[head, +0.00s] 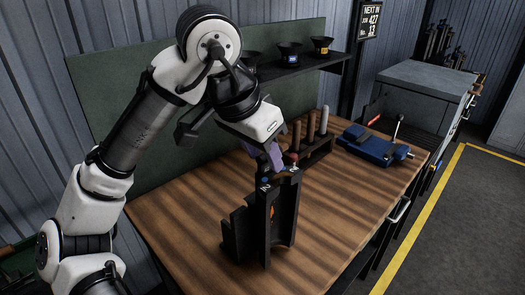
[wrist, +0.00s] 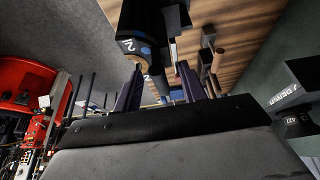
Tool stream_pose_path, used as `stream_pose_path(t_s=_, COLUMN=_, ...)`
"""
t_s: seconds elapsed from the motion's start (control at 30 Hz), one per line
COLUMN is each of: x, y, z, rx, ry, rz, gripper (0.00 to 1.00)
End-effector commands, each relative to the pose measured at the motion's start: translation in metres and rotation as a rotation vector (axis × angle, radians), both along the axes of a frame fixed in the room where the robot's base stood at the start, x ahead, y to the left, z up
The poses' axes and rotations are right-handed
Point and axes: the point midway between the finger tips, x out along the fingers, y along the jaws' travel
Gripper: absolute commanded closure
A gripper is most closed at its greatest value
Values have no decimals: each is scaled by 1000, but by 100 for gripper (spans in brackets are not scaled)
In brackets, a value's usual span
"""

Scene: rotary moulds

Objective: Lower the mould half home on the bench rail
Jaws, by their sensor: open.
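A dark upright mould assembly (head: 288,215) stands on the wooden bench, with blue and red marks at its top. It has a tall slotted frame and a lower dark bracket (head: 236,236) on its left; I cannot tell which part is the rail. My gripper (head: 268,155) is just above the assembly's top, pointing down, its purple-grey fingers open. In the wrist view, a dark rounded part (wrist: 128,20) with a white number and blue mark lies beyond the open fingers (wrist: 160,78). Whether the fingers touch anything, and how the mould half seats, is hidden.
A rack of wooden-handled tools (head: 318,142) and a blue vise (head: 372,146) stand on the bench behind and to the right. A shelf with dark cups (head: 290,60) is above the back. The bench front (head: 335,245) is clear.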

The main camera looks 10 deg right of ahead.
Motion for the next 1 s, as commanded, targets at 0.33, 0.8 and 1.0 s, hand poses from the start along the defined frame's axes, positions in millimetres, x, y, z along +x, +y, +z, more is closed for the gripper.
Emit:
stream_pose_path(t_s=0.33, x=-12, y=22, z=60, rx=-2, ry=-6, rz=7, gripper=59)
stream_pose_path(t_s=0.8, x=-26, y=45, z=123, rx=-5, ry=-5, rz=3, gripper=59)
stream_pose_path(t_s=1.0, x=-27, y=45, z=125, rx=-6, ry=-4, rz=1, gripper=59)
